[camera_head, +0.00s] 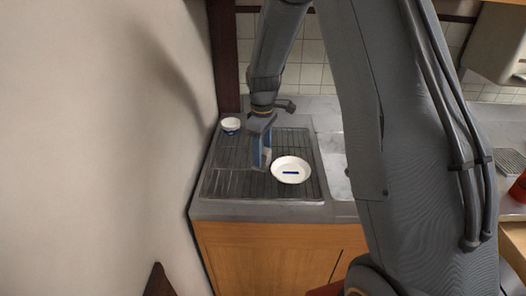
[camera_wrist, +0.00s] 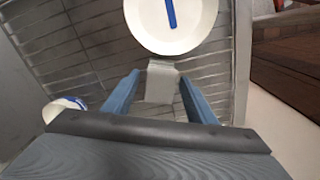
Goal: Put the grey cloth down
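My gripper (camera_head: 262,166) points down over the dark wire rack, just left of the white plate. In the wrist view its two blue fingers (camera_wrist: 160,78) stand apart, one on each side of the grey cloth (camera_wrist: 161,84). The cloth looks small and folded, and lies between the fingertips close to the plate's rim. In the head view a pale grey patch of the cloth (camera_head: 267,157) shows beside the blue finger. I cannot tell whether the fingers press on the cloth or whether it rests on the rack.
A white plate with a blue bar (camera_head: 291,163) lies on the rack (camera_head: 231,186). A small white and blue bowl (camera_head: 231,124) stands at the rack's back left. A wall rises close on the left. The rack's front left is bare. A red object (camera_head: 519,188) stands far right.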

